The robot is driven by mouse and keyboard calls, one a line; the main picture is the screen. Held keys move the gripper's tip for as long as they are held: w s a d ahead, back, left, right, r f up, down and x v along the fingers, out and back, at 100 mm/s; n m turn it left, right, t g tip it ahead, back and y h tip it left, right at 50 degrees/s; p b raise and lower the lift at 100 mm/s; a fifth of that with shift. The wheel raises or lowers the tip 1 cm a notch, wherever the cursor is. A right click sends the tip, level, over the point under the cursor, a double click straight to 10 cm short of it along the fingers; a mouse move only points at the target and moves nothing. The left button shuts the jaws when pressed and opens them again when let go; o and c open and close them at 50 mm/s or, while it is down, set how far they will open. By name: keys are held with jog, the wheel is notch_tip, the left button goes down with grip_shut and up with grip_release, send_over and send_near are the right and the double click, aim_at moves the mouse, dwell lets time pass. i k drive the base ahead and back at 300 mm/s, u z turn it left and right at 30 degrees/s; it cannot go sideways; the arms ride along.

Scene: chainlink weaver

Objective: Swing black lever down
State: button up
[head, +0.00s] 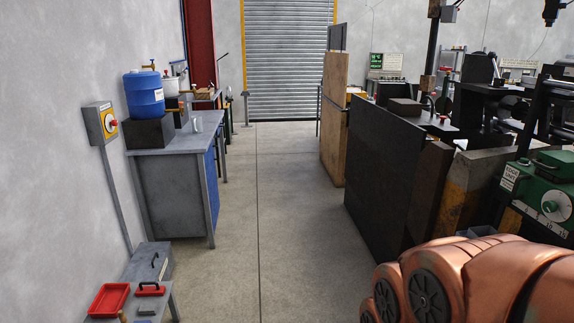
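I cannot pick out a black lever for certain in the head view. Dark machinery (478,105) stands at the right, with several black parts too small or overlapped to tell apart. A green machine unit (540,195) with a white label and a pale dial is at the right edge. My copper-coloured arm links fill the bottom right corner and hide what is behind them. My gripper is not in view.
A clear concrete aisle (290,215) runs to a roller shutter (290,60). Dark panels (382,165) border it on the right. On the left are a workbench (168,190) with a blue drum (144,95), a wall switch box (103,122), and a low table with a red tray (109,299).

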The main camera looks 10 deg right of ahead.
aim_at(491, 55)
jog(key=i, duration=1.75)
jog(key=z, duration=0.7)
jog(key=i, duration=1.45)
jog(key=z, duration=1.55)
jog(key=i, duration=0.65)
jog(key=z, duration=0.35)
